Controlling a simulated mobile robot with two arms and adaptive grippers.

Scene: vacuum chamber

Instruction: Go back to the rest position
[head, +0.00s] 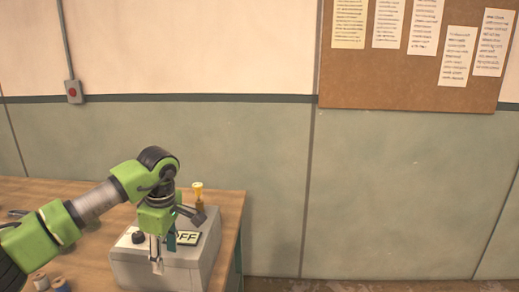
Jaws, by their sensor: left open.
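My left gripper (163,250) is in the head view at the lower left, at the end of my green and grey left arm. It points down over the front part of a grey box (188,279) and is open, with nothing seen between its fingers. The box carries a sign (188,238) reading "FF", its left part hidden by the gripper, and a dark knob (138,237). I cannot tell whether the fingers touch the box. My right gripper is not in view.
The box stands on a wooden table (100,258) near its right edge. A yellow-handled tool (198,193) stands behind the gripper. Spools (60,284) lie at the front left. A wall with a cork board (350,80) and a red-button switch (73,91) is behind. Right of the table is clear.

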